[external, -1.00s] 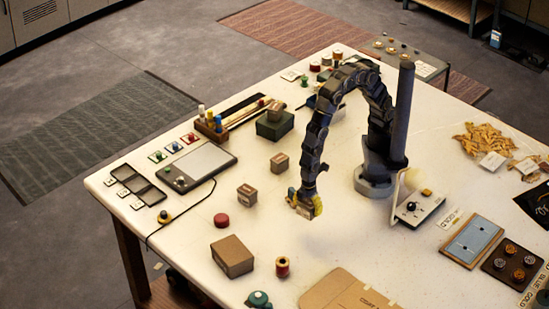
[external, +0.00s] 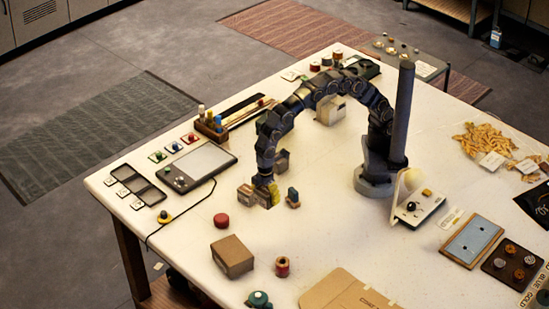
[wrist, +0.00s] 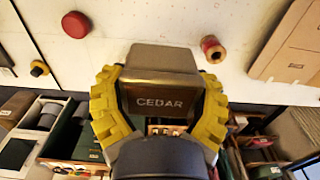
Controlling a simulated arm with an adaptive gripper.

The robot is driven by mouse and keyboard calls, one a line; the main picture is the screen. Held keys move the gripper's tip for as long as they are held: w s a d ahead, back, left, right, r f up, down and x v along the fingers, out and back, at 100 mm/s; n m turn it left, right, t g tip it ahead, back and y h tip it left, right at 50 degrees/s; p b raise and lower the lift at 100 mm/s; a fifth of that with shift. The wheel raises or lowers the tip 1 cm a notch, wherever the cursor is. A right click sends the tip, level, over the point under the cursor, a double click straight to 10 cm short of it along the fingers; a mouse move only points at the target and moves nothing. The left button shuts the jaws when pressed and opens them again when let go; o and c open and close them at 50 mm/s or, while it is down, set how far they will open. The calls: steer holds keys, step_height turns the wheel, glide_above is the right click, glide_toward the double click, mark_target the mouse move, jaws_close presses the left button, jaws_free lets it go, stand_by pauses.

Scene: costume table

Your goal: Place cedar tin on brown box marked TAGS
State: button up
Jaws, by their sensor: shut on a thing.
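My gripper (external: 267,193) is shut on the cedar tin (wrist: 160,85), a brownish box lettered CEDAR, between its yellow fingers in the wrist view. Another small brown box (external: 282,158) is partly behind the arm. A larger brown box (external: 232,257) stands nearer the front. I cannot read TAGS on any box.
A red disc (external: 221,220) lies front left of the gripper, and a blue-green item (external: 293,196) stands close on its right. A red spool (external: 282,266) and a cardboard folder (external: 345,292) are toward the front. The tabletop right of the gripper is fairly clear.

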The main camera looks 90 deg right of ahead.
steer(key=w+a+f, duration=0.3)
steer(key=w+a, duration=0.1)
steer(key=w, duration=0.1)
glide_above(239, 245)
steer(key=s, duration=0.1)
steer(key=f, duration=0.4)
steer(key=shift+d, duration=0.4)
steer(key=shift+w+a+f, duration=0.35)
steer(key=shift+w+f, duration=0.15)
steer(key=shift+f, duration=0.1)
steer(key=shift+f, duration=1.65)
steer(key=o, duration=1.2)
steer(key=shift+f, duration=0.15)
steer(key=shift+c, duration=0.2)
